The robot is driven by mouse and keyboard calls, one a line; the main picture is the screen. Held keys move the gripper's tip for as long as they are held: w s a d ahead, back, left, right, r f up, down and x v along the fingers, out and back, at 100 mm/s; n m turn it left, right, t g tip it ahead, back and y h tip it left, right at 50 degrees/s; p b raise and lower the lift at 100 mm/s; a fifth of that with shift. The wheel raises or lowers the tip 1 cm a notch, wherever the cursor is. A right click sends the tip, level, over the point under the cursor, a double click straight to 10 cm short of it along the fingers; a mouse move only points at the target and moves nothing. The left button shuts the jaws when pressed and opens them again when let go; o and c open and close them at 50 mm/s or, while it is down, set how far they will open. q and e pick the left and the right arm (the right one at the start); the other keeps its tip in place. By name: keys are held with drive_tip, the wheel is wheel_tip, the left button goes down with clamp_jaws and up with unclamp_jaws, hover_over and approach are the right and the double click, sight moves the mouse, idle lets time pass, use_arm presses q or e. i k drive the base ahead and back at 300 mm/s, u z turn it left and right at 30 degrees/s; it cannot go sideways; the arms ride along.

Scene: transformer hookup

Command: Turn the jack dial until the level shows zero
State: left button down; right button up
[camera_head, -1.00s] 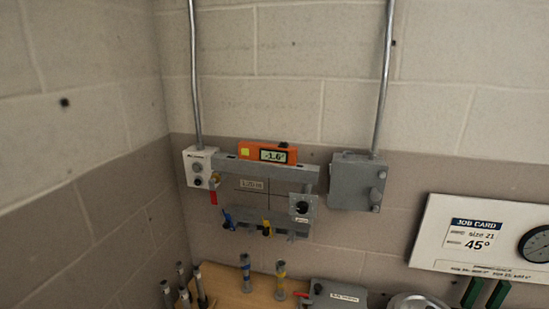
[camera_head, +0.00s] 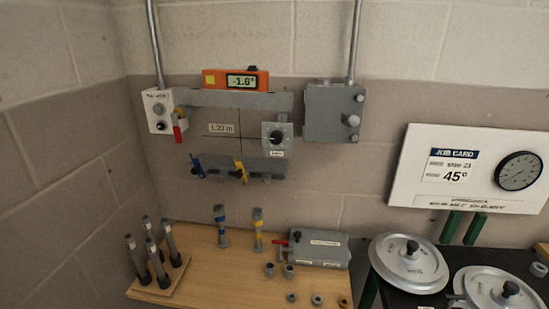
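The orange digital level (camera_head: 236,80) lies along the top of the grey wall bracket (camera_head: 215,99). Its display reads about -1.6°; the digits are a little blurred. The jack dial (camera_head: 277,137) is a dark round knob on a light grey square plate at the right end of the bracket, with a small label below it. Neither of my grippers shows in the head view, and nothing touches the dial or the level.
A wooden bench (camera_head: 210,277) below holds upright posts, small fittings and a grey box (camera_head: 319,248) with a red lever. Round metal discs (camera_head: 409,262) lie on a dark surface at right. A job card board (camera_head: 468,176) and a grey wall box (camera_head: 334,112) are further right.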

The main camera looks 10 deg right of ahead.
sight(276, 137)
drive_tip(key=k, duration=0.5)
drive_tip(key=u, duration=1.95)
drive_tip(key=k, duration=0.85)
drive_tip(key=z, duration=0.65)
drive_tip(key=i, duration=0.5)
drive_tip(key=u, duration=0.05)
